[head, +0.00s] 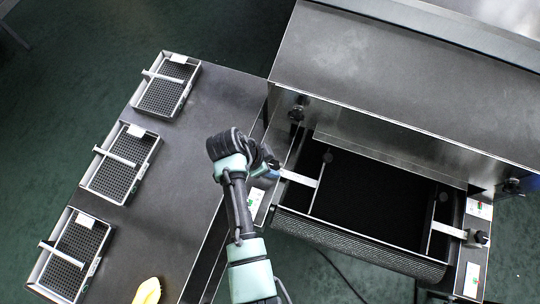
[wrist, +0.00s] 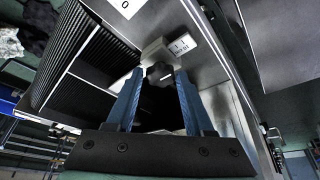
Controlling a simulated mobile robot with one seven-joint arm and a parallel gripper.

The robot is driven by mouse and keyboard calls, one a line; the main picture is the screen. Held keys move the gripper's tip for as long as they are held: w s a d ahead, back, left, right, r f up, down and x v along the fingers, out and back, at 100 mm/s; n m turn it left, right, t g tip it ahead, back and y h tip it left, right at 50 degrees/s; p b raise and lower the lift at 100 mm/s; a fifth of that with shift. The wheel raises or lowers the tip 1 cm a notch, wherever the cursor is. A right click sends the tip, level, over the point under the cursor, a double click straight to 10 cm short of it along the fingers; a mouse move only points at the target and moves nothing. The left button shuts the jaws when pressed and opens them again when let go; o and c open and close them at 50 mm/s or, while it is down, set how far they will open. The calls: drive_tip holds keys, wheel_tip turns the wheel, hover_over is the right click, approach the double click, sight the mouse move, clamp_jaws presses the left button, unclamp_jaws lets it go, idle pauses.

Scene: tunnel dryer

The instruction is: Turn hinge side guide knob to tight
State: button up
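A dark lobed knob (wrist: 159,73) shows in the wrist view on a pale grey block, beside a white label (wrist: 184,46) with small marks. My gripper (wrist: 158,82) has its two blue fingers apart, one on each side of the knob in the picture. A gap shows on both sides, and I cannot tell how deep the knob sits between the tips. In the head view my gripper (head: 274,174) is at the outer end of the left side guide (head: 300,179) and hides its knob. The right side guide (head: 449,230) has a dark knob (head: 481,238) at its outer end.
The dryer housing (head: 385,75) stands above the dark belt opening (head: 365,195). Dark knobs (head: 296,113) (head: 512,186) sit on its front at left and right. A table (head: 205,110) at left holds wire-mesh trays (head: 190,100) and a yellow item (head: 148,291).

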drive_tip(key=shift+o, duration=1.3)
drive_tip(key=shift+r, duration=0.1)
drive_tip(key=v, duration=1.2)
drive_tip(key=shift+a+r+b, duration=0.2)
drive_tip(key=shift+r+b, duration=0.15)
drive_tip(key=shift+b, duration=0.05)
